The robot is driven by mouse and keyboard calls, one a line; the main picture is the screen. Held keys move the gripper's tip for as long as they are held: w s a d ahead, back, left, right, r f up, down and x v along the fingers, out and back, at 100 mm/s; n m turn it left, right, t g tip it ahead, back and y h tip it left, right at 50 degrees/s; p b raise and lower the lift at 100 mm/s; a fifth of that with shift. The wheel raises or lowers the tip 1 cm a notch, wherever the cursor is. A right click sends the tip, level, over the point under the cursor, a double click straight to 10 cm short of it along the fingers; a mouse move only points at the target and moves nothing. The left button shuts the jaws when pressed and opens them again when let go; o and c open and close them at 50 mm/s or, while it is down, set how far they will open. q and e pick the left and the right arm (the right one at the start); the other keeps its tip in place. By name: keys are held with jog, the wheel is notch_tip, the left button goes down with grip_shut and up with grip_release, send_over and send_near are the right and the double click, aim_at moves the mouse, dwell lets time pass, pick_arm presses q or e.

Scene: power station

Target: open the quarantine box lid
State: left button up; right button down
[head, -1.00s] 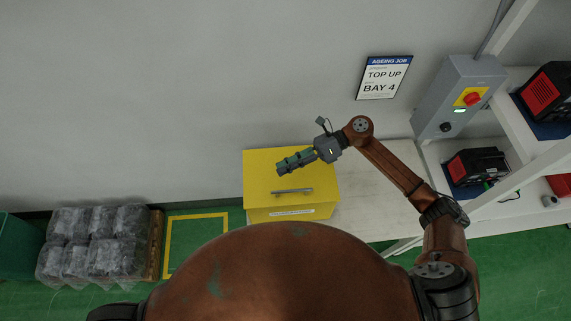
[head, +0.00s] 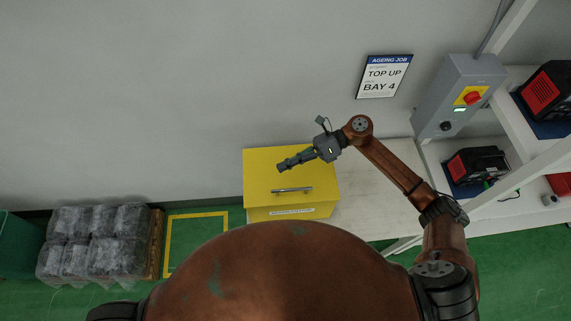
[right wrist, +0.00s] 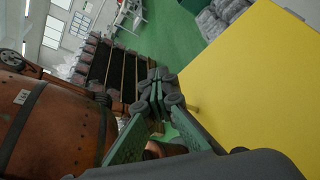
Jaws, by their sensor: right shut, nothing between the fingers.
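The yellow quarantine box (head: 262,168) stands against the wall in the head view, with its lid down. A grey bar handle (head: 292,190) lies along the front part of the lid, and a white label (head: 292,212) is on the front face. My right gripper (head: 282,167) is shut and empty above the lid, behind the handle and apart from it in the picture. In the right wrist view, the shut fingers (right wrist: 158,92) are beside the yellow lid (right wrist: 262,85). My left gripper is not in view.
A pale bench (head: 375,205) adjoins the box on the right, with a grey switch box (head: 458,95) and shelves of red-black units (head: 477,166). Wrapped packs (head: 95,240) stand on a pallet at left. A yellow floor outline (head: 195,243) between them is empty.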

dwell(0.3)
jog(key=c, duration=2)
grip_release()
jog(key=shift+c, duration=0.2)
jog(key=shift+d, duration=0.1)
jog(key=v, duration=1.2)
jog(key=shift+r, duration=0.1)
